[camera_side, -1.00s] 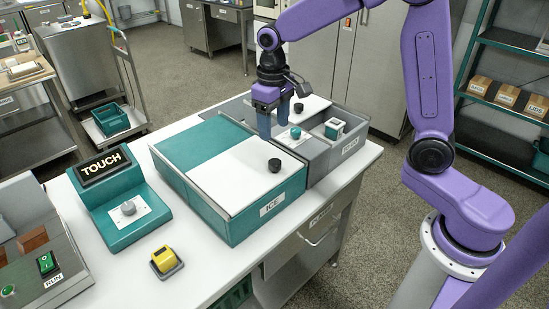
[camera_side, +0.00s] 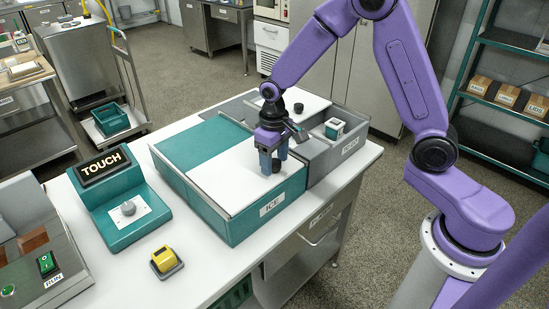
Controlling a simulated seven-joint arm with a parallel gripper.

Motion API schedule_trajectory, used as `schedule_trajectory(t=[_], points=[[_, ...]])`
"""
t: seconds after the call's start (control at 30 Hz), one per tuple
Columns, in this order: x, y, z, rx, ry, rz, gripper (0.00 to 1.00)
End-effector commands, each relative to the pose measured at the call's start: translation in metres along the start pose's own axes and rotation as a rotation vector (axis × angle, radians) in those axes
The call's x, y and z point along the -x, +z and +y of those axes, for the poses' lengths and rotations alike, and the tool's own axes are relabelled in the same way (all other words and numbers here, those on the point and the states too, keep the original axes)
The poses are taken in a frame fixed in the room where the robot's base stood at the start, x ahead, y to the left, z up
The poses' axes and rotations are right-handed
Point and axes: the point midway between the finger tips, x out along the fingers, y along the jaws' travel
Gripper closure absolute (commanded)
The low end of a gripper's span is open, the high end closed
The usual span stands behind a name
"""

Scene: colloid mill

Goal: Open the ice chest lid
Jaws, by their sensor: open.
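The ice chest (camera_side: 234,222) is a teal box labelled ICE on the white-topped bench. Its white lid (camera_side: 228,180) lies flat over the front part of the top, beside a teal panel (camera_side: 203,145). The lid's dark round knob (camera_side: 275,165) is at its right end, partly hidden by my gripper. My gripper (camera_side: 272,167) points down with its blue fingers apart, one on each side of the knob or very close to it. I cannot tell whether the fingers touch it.
A teal TOUCH console (camera_side: 120,222) and a yellow switch (camera_side: 166,261) stand to the left.

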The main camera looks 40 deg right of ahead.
Motion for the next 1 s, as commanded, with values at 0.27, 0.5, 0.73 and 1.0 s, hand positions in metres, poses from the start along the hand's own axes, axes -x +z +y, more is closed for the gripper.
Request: schedule_trajectory(t=[0.27, 0.5, 0.73, 1.0], points=[[0.0, 0.0, 0.0, 0.0, 0.0, 0.0, 1.0], [0.0, -0.005, 0.001, -0.001, 0.0, 0.0, 1.0], [0.0, -0.035, 0.005, -0.002, 0.0, 0.003, 1.0], [0.0, -0.085, 0.013, -0.001, 0.0, 0.004, 1.0]])
